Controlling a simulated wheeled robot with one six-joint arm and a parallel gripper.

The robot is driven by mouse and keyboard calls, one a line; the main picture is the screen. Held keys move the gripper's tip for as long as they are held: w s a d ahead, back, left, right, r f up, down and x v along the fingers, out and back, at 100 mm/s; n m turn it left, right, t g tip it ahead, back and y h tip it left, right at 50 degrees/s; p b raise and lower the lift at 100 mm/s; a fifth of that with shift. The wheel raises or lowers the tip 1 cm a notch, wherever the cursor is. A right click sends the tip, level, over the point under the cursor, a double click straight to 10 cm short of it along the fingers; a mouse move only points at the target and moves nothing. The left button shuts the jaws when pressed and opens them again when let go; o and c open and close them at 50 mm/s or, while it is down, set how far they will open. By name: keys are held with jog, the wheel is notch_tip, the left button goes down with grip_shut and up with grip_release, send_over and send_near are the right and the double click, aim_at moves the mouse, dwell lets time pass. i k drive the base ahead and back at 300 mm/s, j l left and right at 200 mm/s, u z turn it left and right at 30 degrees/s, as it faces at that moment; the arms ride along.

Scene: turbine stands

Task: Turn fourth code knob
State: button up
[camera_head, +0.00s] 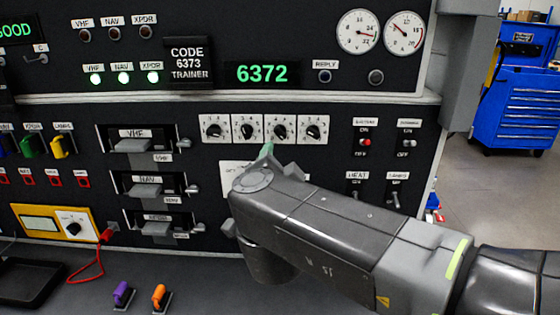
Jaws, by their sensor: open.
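A row of white-plated code knobs sits on the dark panel; the fourth, rightmost knob (313,131) is black and in plain view. The third knob (280,131) is to its left. The green display (262,74) above reads 6372, and the trainer placard (188,62) reads CODE 6373. My gripper (267,151) is open and mostly hidden behind my arm; only a greenish tip shows. In the picture this tip is just below the second and third knobs, left of and below the fourth. Whether it touches the panel cannot be told.
Right of the knobs are toggle switches (407,142) and a red-tipped switch (366,142). Left are the VHF and NAV module slots (133,145) with protruding handles. Purple (122,293) and orange (160,295) handles stand on the bench. A blue tool cabinet (510,100) is farther right.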

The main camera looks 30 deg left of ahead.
aim_at(313, 131)
jog(key=u, duration=1.35)
